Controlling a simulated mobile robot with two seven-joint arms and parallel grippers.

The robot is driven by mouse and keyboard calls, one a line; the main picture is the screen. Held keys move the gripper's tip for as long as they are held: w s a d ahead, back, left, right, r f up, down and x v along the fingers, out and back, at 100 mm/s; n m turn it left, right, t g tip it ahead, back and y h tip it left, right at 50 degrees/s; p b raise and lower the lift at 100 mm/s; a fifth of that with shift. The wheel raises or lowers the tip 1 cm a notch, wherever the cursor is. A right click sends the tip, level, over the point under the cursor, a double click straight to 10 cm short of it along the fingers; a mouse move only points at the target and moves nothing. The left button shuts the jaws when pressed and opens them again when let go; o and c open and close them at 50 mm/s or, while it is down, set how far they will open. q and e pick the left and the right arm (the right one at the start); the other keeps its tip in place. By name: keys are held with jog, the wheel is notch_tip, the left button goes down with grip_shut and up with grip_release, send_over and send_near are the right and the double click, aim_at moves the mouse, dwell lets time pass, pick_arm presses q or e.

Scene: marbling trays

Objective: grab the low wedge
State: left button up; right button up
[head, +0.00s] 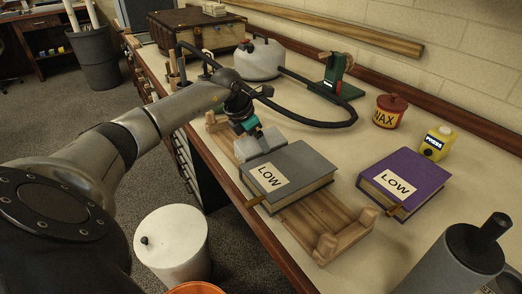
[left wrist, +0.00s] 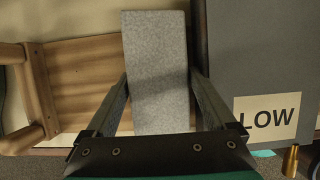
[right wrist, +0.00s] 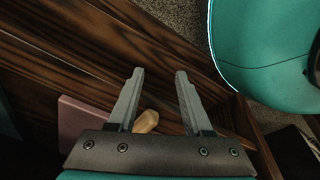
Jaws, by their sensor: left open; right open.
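A plain grey speckled block (head: 258,143), which may be the wedge, lies on a wooden cradle (head: 325,212), against the far-left side of a grey book-like box (head: 300,165) labelled LOW. A purple book-like box (head: 405,178) also labelled LOW lies to the right. My left gripper (head: 252,128) is above the grey block. In the left wrist view its open fingers (left wrist: 160,78) straddle the block (left wrist: 158,50), with small gaps visible; contact is unclear. My right gripper (right wrist: 153,78) is open and empty over dark wood, and is not in the head view.
A wax tin (head: 390,111), a yellow bottle (head: 438,142), a green stand (head: 336,80) and a white round vessel with a black hose (head: 258,60) stand behind. A grey canister (head: 455,265) is at front right. A white lidded bin (head: 172,245) stands on the floor.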

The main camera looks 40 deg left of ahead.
pick_arm(q)
jog(key=shift+d+f, duration=0.1)
jog(key=shift+f, duration=0.35)
jog(key=shift+f, duration=0.1)
jog(key=shift+d, duration=0.1)
jog(key=c, duration=1.1)
jog(key=shift+c, duration=0.3)
